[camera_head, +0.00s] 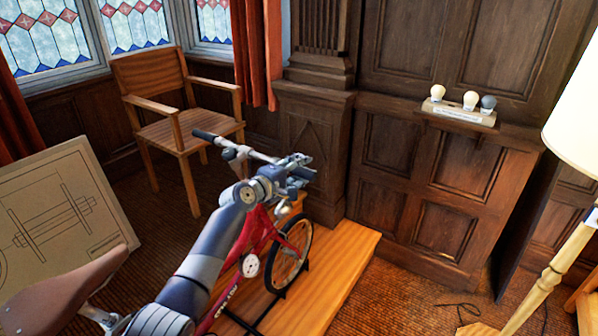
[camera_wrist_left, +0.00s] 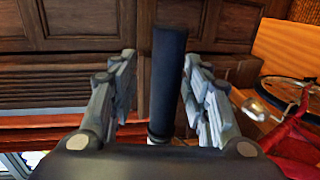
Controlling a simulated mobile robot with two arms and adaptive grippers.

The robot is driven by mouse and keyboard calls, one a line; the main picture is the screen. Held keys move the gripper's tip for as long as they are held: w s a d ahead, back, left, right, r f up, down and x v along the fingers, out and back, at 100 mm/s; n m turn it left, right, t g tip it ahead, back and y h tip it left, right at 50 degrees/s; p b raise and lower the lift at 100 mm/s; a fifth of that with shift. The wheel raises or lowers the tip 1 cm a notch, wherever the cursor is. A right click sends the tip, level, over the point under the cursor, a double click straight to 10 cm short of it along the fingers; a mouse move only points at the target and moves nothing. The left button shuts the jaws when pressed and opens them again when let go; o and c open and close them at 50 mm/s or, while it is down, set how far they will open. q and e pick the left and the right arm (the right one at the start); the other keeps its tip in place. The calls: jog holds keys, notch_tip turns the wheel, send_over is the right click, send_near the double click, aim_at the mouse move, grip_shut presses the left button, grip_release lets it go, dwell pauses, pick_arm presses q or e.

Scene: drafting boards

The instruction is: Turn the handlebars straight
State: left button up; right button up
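The handlebars (camera_head: 262,156) belong to a red bicycle (camera_head: 228,292) on a low wooden platform. The bar runs from a black grip (camera_head: 205,135) at upper left down toward my left gripper (camera_head: 303,167). My left arm reaches across the frame and hides the stem and part of the bar. In the left wrist view, a black grip (camera_wrist_left: 167,80) stands between the two fingers of my left gripper (camera_wrist_left: 160,95). A gap shows on its left side; the right finger is very close, and contact cannot be told. The front wheel (camera_head: 291,256) shows below. My right gripper is not in view.
The platform (camera_head: 345,262) has bare room right of the wheel. A brown saddle (camera_head: 65,296) and a drawing board (camera_head: 60,215) are at left. A wooden chair (camera_head: 183,135) stands behind. A lamp (camera_head: 575,115) is at right, a cable (camera_head: 460,308) on the floor.

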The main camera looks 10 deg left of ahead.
pick_arm(q)
jog(key=shift+f, duration=0.1)
jog(key=v, duration=1.2)
